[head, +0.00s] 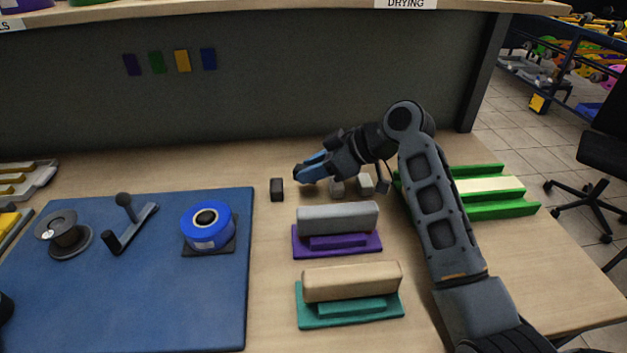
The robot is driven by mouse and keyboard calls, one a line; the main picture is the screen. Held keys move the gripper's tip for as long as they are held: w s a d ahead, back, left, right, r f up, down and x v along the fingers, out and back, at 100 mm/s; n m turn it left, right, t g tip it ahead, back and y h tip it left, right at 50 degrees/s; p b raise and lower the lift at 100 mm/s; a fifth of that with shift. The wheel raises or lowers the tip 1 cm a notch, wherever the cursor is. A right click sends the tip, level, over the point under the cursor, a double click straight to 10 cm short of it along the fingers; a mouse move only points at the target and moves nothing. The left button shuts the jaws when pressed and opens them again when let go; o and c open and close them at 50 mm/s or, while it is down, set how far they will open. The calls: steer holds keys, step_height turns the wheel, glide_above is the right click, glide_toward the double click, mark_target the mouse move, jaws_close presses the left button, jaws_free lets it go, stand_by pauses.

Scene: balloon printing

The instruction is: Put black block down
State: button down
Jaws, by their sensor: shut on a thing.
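My gripper (311,168) has blue fingers that point left, low over the back middle of the table. They are shut on a small black block (299,176), which shows at the fingertips and is partly hidden by them. It looks to be held a little above the table, though the exact gap is hard to tell. A separate small dark block (277,189) stands on the wood just left of the held one. A grey block (337,187) and a light grey block (366,183) stand to the right, under and beside my wrist.
A purple-based holder (300,252) and a teal-based holder (305,320) lie in front. A green rack (515,208) is right, behind my arm. The blue mat (150,290) carries a blue tape roll (208,235). Bare wood lies left of the dark block.

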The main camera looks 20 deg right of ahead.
steer(key=shift+f, duration=1.95)
steer(key=shift+f, duration=0.15)
steer(key=c, duration=0.8)
jaws_free()
steer(key=shift+r+p, duration=0.3)
steer(key=shift+p, duration=0.05)
steer(key=b+v, duration=0.1)
steer(key=v, duration=1.1)
steer(key=shift+f, duration=0.1)
